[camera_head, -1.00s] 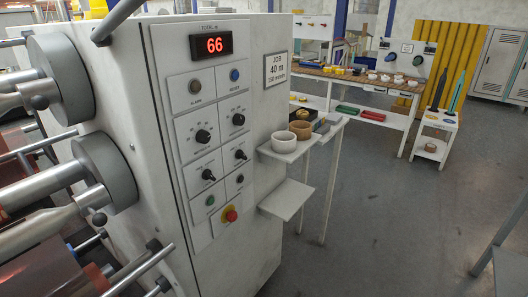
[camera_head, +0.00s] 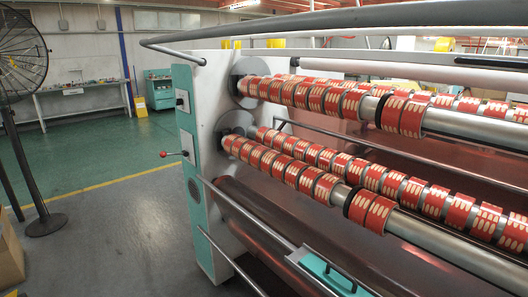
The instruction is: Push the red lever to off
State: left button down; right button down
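The red lever (camera_head: 164,155) shows as a small red ball on a short dark rod. It sticks out to the left from the teal end panel (camera_head: 187,130) of the rewinding machine, at about mid height. The rod meets a small pale plate on that panel. Any on or off marking is too small to read. A second small plate with a dark knob (camera_head: 180,102) sits above it. Neither of my grippers is in view.
The machine's shafts (camera_head: 465,125) carry several red printed rolls. Long rails (camera_head: 240,265) run along its front. The floor (camera_head: 110,215) left of the machine is open, crossed by a yellow line.

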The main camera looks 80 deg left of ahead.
aim_at(163, 154)
jog(key=u, duration=3.85)
jog(key=i, duration=1.1)
jog(key=z, duration=0.65)
jog(key=i, duration=0.9)
jog(key=z, duration=0.9)
